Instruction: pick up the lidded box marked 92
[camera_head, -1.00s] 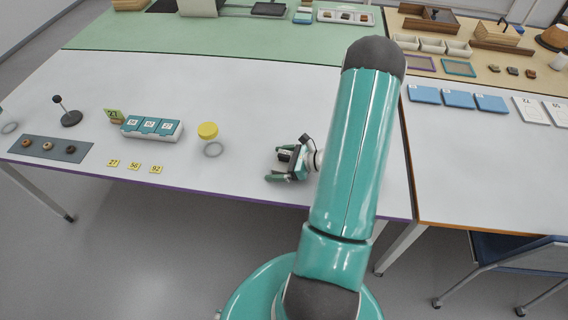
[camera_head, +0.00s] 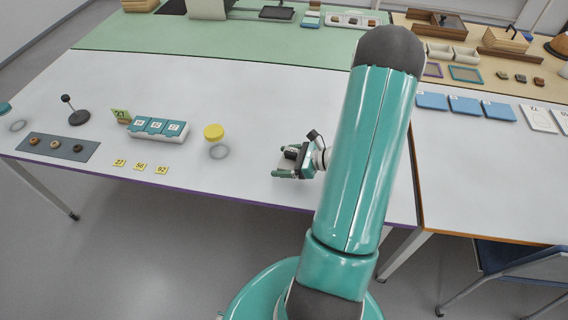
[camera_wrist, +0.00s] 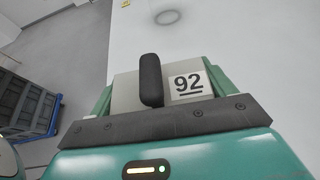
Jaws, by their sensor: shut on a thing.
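The lidded box marked 92 (camera_wrist: 126,91) is between the fingers of my gripper (camera_wrist: 155,88) in the wrist view. It has a pale grey top, a dark upright handle and a white label reading 92. Green fingers close on it from both sides. In the head view my gripper (camera_head: 284,162) is over the white table near its front edge, with the box mostly hidden by it. I cannot tell whether the box touches the table.
The white table (camera_head: 240,100) holds a teal-lidded case (camera_head: 158,128), a yellow-lidded jar (camera_head: 214,132), a ring (camera_head: 219,152), yellow number tags (camera_head: 140,166), a grey tray (camera_head: 40,147) and a small black stand (camera_head: 78,116).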

